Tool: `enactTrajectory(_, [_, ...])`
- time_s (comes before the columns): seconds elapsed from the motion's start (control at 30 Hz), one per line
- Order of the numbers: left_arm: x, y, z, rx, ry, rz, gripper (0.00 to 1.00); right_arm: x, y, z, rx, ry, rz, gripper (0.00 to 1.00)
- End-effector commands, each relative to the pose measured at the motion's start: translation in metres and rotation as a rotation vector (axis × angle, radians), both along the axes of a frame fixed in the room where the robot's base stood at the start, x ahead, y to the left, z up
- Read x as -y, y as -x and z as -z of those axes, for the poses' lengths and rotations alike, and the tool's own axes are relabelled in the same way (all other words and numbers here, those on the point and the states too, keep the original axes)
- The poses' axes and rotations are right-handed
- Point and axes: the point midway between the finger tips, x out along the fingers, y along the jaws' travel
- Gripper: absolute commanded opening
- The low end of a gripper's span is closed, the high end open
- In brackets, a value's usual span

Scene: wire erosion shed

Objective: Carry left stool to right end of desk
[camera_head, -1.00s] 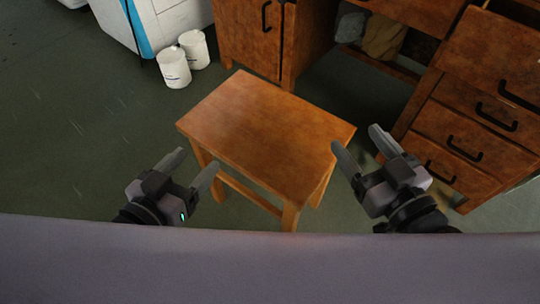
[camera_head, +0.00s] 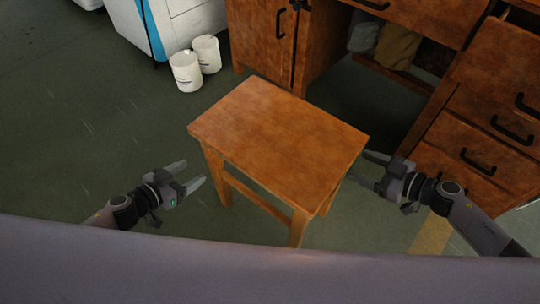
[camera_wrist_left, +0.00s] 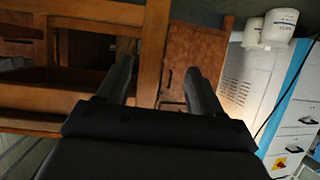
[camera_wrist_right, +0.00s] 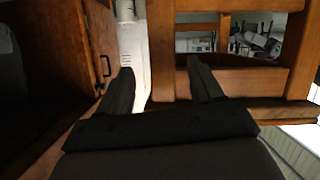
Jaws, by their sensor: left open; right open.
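The wooden stool (camera_head: 278,130) stands upright on the floor in front of the desk, in the middle of the head view. My left gripper (camera_head: 190,175) is open and empty, just left of the stool's near left leg. My right gripper (camera_head: 372,168) is open at the stool's right side, close to the seat edge; I cannot tell whether it touches. In the left wrist view, stool legs and rails (camera_wrist_left: 152,50) show between and beside the open fingers. In the right wrist view, the stool's frame (camera_wrist_right: 162,50) shows between the open fingers. The wooden desk (camera_head: 490,140) has its drawers at the right.
Two white tubs (camera_head: 186,72) stand on the floor at the upper left, beside a white and blue cabinet (camera_head: 185,25). Sacks (camera_head: 396,45) lie on a shelf under the desk. The desk's left cupboard (camera_head: 262,40) is behind the stool. Floor to the left is clear.

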Motion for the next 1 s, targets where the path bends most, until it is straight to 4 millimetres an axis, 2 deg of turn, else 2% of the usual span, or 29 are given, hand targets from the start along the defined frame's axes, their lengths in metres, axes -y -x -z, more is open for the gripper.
enactTrajectory(0.03, [0.007,-0.005,-0.001,0.007,0.013,0.021,0.66,0.0,0.0,0.008,-0.041,-0.01,0.001,0.66])
enactTrajectory(0.17, [0.017,-0.009,-0.004,0.011,0.03,0.055,0.66,0.001,0.003,0.018,-0.114,-0.033,0.006,0.66])
enactTrajectory(0.63, [0.022,-0.013,-0.004,0.012,0.036,0.062,0.66,-0.002,0.001,0.02,-0.13,-0.039,0.008,0.66])
enactTrajectory(1.0, [0.044,-0.045,0.012,0.012,0.037,0.06,0.66,-0.035,-0.021,0.036,-0.129,-0.042,0.008,0.66])
